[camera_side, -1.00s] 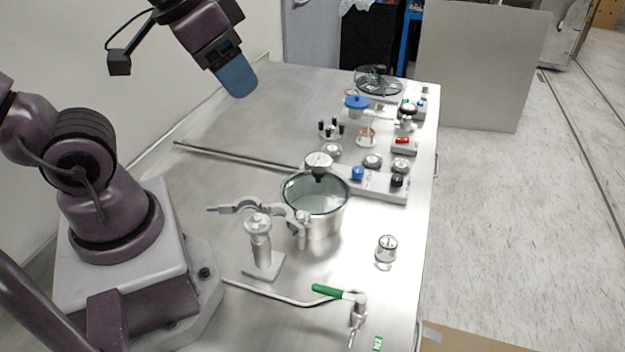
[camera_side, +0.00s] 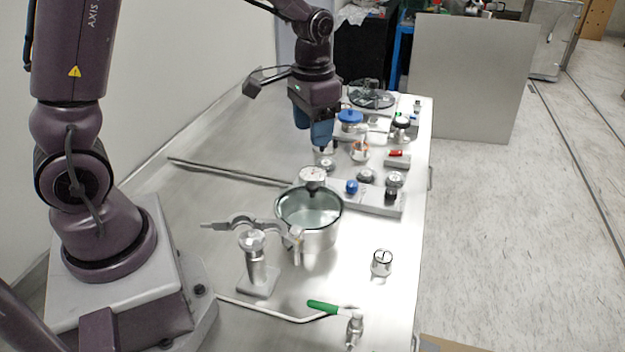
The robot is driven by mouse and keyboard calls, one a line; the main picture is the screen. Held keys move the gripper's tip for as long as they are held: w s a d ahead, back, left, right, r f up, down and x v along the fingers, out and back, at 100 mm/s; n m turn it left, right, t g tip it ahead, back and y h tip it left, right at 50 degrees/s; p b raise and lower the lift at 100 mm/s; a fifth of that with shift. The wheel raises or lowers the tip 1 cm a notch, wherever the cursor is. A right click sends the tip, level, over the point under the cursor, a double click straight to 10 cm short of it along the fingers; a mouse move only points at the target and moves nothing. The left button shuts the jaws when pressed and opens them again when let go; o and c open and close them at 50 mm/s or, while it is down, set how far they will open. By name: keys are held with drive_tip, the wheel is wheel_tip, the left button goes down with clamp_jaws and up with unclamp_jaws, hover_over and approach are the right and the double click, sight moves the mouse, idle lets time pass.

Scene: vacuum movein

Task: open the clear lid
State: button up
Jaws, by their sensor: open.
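A round clear disc with a dark rim and a fitting on top (camera_side: 371,98) lies at the far end of the table; it looks like a clear lid. A metal pot (camera_side: 318,240) with a dark-green rim stands mid-table. Its top (camera_side: 308,208) looks clear and greenish; I cannot tell whether a lid covers it.
A clamp stand (camera_side: 257,262) is left of the pot.

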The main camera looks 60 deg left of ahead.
sight(313, 184)
wheel_tip(313, 184, down, 12)
drive_tip(key=shift+f, duration=0.15)
drive_tip(key=shift+c, duration=0.5)
clamp_jaws()
